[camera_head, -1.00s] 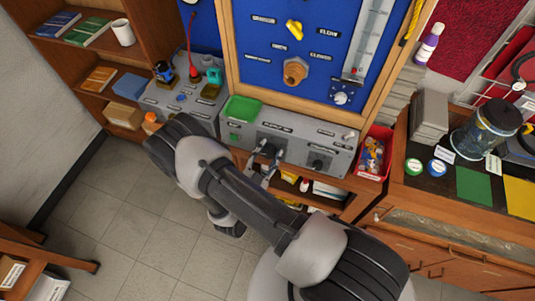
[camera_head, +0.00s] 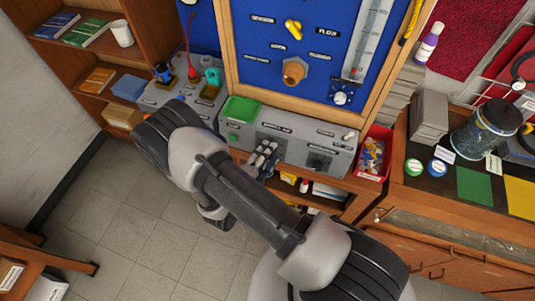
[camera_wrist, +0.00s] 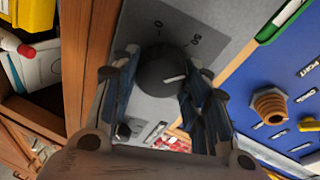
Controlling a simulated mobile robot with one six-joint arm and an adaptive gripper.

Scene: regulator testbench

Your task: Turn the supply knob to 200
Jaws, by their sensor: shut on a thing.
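The supply knob (camera_wrist: 155,72) is dark and round with a white pointer line. In the wrist view it sits between the two fingers of my gripper (camera_wrist: 160,78), which is shut on it. The pointer aims to the right and slightly up in that view. In the head view my gripper (camera_head: 262,160) is at the front of the grey supply box (camera_head: 295,151) and hides the knob.
A second dark knob (camera_head: 319,163) is to the right on the same box. A green tray (camera_head: 242,109) lies on the box. A red bin (camera_head: 372,160) stands at the right. The blue panel (camera_head: 268,75) rises behind. Open floor (camera_head: 150,230) is in front.

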